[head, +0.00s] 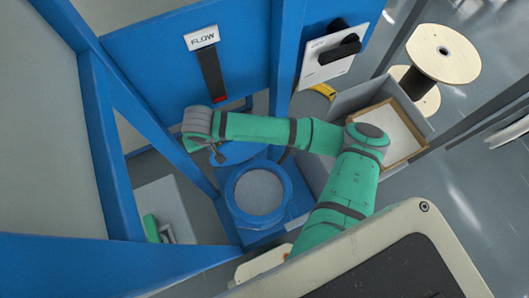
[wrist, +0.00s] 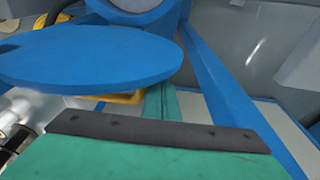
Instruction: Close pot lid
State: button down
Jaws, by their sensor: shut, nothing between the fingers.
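The pot (head: 259,190) is a round blue vessel with a thick rim and grey contents visible inside, so its mouth is uncovered. Part of its blue body shows at the top of the wrist view (wrist: 125,6). The lid (head: 238,153) is a flat blue disc standing open behind the pot, partly hidden under my arm. It shows large in the wrist view (wrist: 90,58). My gripper (head: 219,157) is shut and empty, at the lid's left edge; whether it touches the lid cannot be told. Its fingertips are not clear in the wrist view.
Blue frame posts (head: 280,75) surround the pot. A FLOW sign (head: 202,38) and a dark lever with a red end hang on the blue panel behind. A grey bin with a wooden-edged box (head: 385,135) stands right, with cable spools (head: 443,53) beyond.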

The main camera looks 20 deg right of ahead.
jog(key=shift+s, duration=1.75)
jog(key=s+f, duration=1.4)
jog(key=shift+s, duration=0.35)
dwell(1.2)
jog(key=shift+r, duration=0.15)
notch_tip(320, 180, up, 9)
dwell(0.9)
dwell(0.5)
